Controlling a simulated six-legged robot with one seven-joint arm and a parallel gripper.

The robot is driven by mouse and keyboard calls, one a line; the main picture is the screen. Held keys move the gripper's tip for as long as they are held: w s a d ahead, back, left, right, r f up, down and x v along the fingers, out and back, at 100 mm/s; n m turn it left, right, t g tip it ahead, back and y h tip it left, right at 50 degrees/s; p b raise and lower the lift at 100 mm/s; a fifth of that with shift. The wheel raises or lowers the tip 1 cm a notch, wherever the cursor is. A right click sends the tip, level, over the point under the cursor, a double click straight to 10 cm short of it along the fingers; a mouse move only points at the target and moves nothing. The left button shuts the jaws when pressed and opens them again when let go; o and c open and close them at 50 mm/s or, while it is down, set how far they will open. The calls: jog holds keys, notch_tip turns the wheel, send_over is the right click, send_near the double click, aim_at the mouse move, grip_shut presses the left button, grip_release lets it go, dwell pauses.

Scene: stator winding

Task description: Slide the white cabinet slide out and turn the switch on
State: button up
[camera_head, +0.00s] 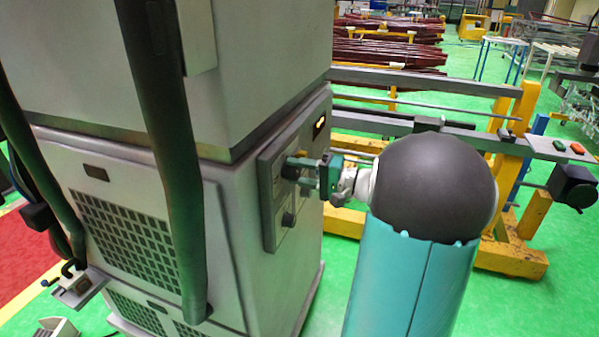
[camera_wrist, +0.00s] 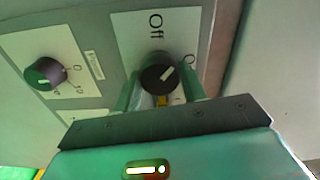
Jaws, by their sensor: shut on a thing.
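The switch (camera_wrist: 158,76) is a dark round knob with a white pointer line, on a white label reading "Off", with a partly hidden "O…" at its right. The pointer slants up to the right. My gripper (camera_wrist: 160,86) is shut on the switch, one green finger on each side. In the head view my gripper (camera_head: 308,172) reaches the upper knob on the control panel (camera_head: 268,215), on the side of the off-white cabinet (camera_head: 235,235). I cannot tell which part of the cabinet is the white slide.
A second knob (camera_wrist: 45,73) with a numbered dial sits left of the switch; it is the lower knob (camera_head: 288,219) in the head view. A thick dark pipe (camera_head: 170,150) stands before the cabinet. A yellow frame (camera_head: 510,180) stands behind my arm.

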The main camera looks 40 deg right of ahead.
jog(key=m, duration=0.4)
jog(key=shift+m, duration=0.4)
jog(key=m, duration=0.4)
jog(key=shift+f+m, duration=0.1)
jog(key=shift+m, duration=0.3)
jog(key=shift+s, duration=0.1)
jog(key=o, duration=1)
jog(key=shift+c, duration=0.2)
jog(key=v, duration=1.3)
jog(key=shift+s, duration=0.35)
jog(key=shift+d, duration=0.15)
